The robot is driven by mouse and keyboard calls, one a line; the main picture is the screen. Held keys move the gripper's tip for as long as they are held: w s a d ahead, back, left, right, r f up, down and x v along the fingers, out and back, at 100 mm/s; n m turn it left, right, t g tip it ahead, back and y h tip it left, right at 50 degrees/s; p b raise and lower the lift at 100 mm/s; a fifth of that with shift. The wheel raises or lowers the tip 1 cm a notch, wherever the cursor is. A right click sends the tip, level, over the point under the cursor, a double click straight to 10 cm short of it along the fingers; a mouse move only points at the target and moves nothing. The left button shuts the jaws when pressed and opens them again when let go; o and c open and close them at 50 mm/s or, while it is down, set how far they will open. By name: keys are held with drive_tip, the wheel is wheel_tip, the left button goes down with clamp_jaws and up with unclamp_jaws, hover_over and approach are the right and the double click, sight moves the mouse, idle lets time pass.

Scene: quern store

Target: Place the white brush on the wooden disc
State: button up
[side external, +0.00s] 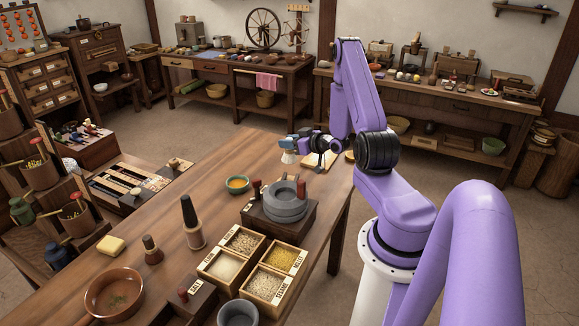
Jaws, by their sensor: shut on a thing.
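My gripper (289,144) reaches out to the left over the far right part of the wooden table. It is shut on the white brush (288,158), whose pale bristles flare downward below the jaws. The upper part of the brush is hidden by the gripper. The picture is too small to tell whether the bristles touch the tabletop. A round tan piece, which looks like the wooden disc (350,156), lies near the table's far right edge, to the right of the brush and partly hidden by my arm.
A pale flat piece (322,162) lies below my wrist. The table's far left part is clear.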

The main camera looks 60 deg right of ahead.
sight(294, 158)
drive_tip(key=shift+f, duration=3.05)
drive_tip(key=shift+f, duration=0.6)
drive_tip(key=o, duration=1)
drive_tip(key=shift+o, duration=0.2)
drive_tip(key=shift+r, duration=0.5)
drive_tip(key=v, duration=1.2)
drive_tip(key=shift+r, duration=0.1)
